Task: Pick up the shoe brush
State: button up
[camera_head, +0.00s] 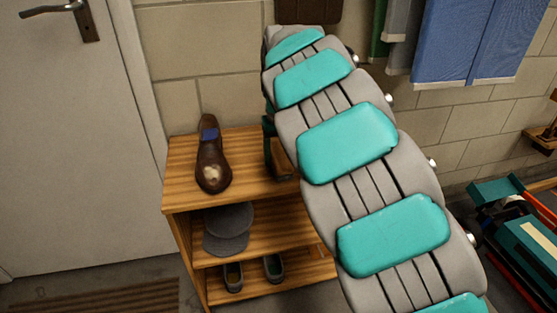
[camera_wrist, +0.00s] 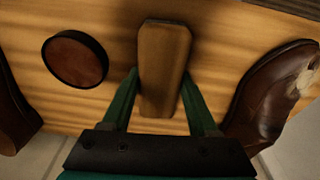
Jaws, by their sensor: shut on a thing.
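The shoe brush (camera_wrist: 164,65) is a wooden block in the middle of the wrist view, over the top of the wooden shelf. My gripper (camera_wrist: 160,85) has one green finger on each side of it and is shut on it. I cannot tell whether the brush touches the shelf top.
A brown shoe (camera_head: 211,160) stands on the wooden shelf (camera_head: 180,190), with a cap (camera_head: 228,230) and shoes on lower levels. In the wrist view, a round tin (camera_wrist: 75,59) lies left of the brush and a brown shoe (camera_wrist: 268,95) right. A door (camera_head: 70,140) stands left.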

aim_at(278, 152)
jog(key=c, duration=0.5)
jog(key=shift+r, duration=0.2)
jog(key=shift+r, duration=0.8)
jog(key=shift+s+r, duration=0.1)
jog(key=shift+r, duration=0.7)
jog(key=s+d+r+b, duration=0.1)
jog(key=s+d, duration=0.4)
jog(key=s, duration=1)
jog(key=shift+r+b, duration=0.2)
jog(key=shift+b, duration=0.55)
